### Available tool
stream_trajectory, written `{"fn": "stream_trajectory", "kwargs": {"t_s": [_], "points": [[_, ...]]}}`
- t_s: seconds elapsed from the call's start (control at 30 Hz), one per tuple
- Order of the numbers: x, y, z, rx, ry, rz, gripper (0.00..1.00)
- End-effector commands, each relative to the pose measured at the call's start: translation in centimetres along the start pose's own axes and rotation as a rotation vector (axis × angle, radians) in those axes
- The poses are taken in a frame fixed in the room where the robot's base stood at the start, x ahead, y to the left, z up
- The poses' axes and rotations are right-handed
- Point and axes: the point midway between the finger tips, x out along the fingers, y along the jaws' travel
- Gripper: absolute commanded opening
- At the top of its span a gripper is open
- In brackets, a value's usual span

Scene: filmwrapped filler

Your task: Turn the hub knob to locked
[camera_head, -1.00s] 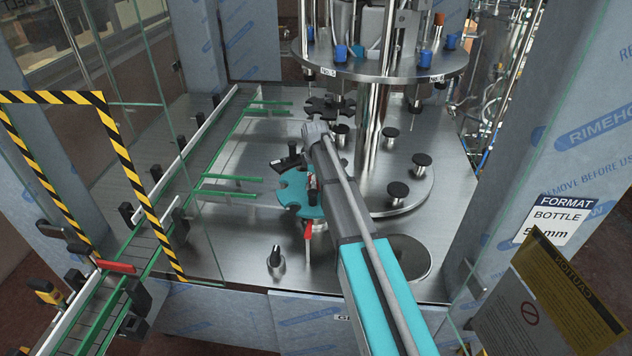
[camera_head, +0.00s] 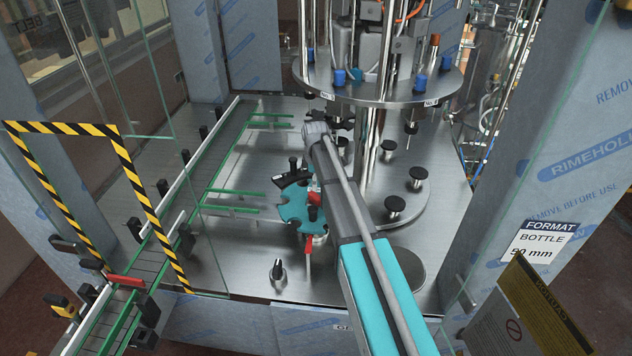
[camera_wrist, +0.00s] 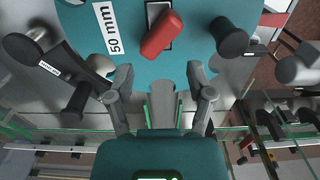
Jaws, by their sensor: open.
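The hub knob, a red bar-shaped handle (camera_wrist: 161,34), sits on the teal star wheel (camera_wrist: 70,18) in the wrist view, in front of my fingertips. It lies slantwise over a dark, pale-edged plate; I cannot read any locked mark. A white label (camera_wrist: 108,27) beside it reads "50 mm". My gripper (camera_wrist: 162,88) is open and empty, its fingers apart and short of the knob. In the head view the star wheel (camera_head: 294,210) lies beside my arm, with part of the red knob (camera_head: 313,197) showing; my arm hides the gripper there.
Black-capped posts (camera_wrist: 229,36) flank the knob. A red lever (camera_head: 308,248) hangs at the star wheel's front, and a dark knob (camera_head: 278,270) stands on the steel deck. The conveyor (camera_head: 150,255) with green rails is left; a raised steel carousel (camera_head: 375,88) is behind.

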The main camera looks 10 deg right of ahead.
Motion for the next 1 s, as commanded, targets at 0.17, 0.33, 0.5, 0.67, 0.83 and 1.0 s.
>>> {"fn": "stream_trajectory", "kwargs": {"t_s": [0.17,0.33,0.5,0.67,0.83,1.0], "points": [[-2.0,0.0,0.0,0.0,0.0,0.0,0.69],[-3.5,0.0,0.0,0.0,0.0,0.0,0.69],[-4.8,0.0,0.0,0.0,0.0,0.0,0.69],[-5.7,0.0,0.0,0.0,0.0,0.0,0.69],[-6.5,0.0,0.0,0.0,0.0,0.0,0.69],[-5.7,-0.8,0.2,0.026,0.0,0.0,0.69]]}}
